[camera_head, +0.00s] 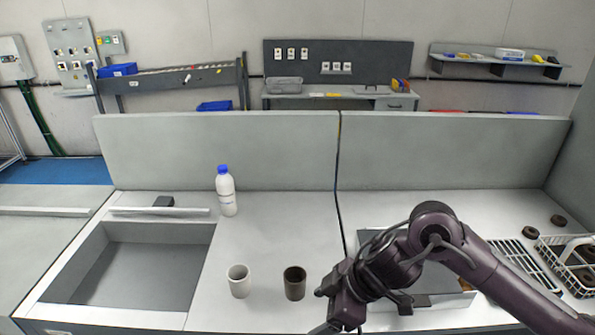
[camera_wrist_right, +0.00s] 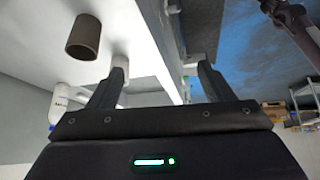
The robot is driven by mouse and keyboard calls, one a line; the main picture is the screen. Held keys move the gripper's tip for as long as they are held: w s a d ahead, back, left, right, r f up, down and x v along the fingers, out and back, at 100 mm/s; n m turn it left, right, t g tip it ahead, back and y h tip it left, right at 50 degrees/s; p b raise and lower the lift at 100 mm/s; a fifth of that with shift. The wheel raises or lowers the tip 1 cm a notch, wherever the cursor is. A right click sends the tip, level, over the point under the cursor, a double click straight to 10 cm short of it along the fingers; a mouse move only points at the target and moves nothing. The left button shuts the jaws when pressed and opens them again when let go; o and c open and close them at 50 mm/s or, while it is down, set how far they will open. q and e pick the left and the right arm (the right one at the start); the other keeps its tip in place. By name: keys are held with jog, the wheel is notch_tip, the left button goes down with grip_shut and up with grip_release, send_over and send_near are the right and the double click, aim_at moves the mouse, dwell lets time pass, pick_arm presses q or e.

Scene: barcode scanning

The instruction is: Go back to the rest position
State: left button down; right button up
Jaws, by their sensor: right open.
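My right arm comes in from the right in the head view and bends down to the front edge of the counter, right of the dark brown cup (camera_head: 294,283). The fingertips are not clear there. In the right wrist view my right gripper (camera_wrist_right: 160,67) is open, its two fingers wide apart with nothing held between them. The brown cup (camera_wrist_right: 83,37) also shows there at the upper left, apart from the fingers. A white cup (camera_head: 239,281) stands left of the brown one. My left gripper is in neither view.
A white bottle with a blue cap (camera_head: 226,190) stands upright behind the cups. An empty sunken basin (camera_head: 150,265) lies left. A white wire basket (camera_head: 568,262) with brown round items stands at the right. A low grey partition (camera_head: 225,150) closes the back.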

jog(key=w+a+r+m+t+y, duration=0.25)
jog(key=a+t, duration=0.25)
jog(key=a, duration=0.3)
jog(key=d+f+m+t+h, duration=0.1)
jog(key=d+f+m+h, duration=0.1)
jog(key=d+m+h, duration=0.3)
jog(key=d+f+m+t+h, duration=0.1)
jog(key=d+f+m, duration=0.1)
jog(key=d, duration=0.5)
jog(key=s+d+f+m+g+h, duration=0.3)
jog(key=s+d+f+m+g, duration=0.2)
jog(key=s+d+f, duration=0.45)
notch_tip(320, 180, down, 28)
jog(key=s+d+g+b, duration=0.1)
jog(key=s, duration=0.2)
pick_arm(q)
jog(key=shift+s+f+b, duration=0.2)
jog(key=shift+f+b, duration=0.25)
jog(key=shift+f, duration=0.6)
pick_arm(e)
jog(key=s+d+f, duration=0.2)
jog(key=s+f, duration=0.7)
jog(key=f, duration=0.1)
jog(key=s+d+f+g, duration=0.1)
jog(key=s+d+f, duration=0.1)
jog(key=s+f, duration=0.7)
jog(key=shift+s+f+n+g, duration=0.3)
jog(key=shift+s+f+n, duration=0.15)
jog(key=shift+s, duration=0.35)
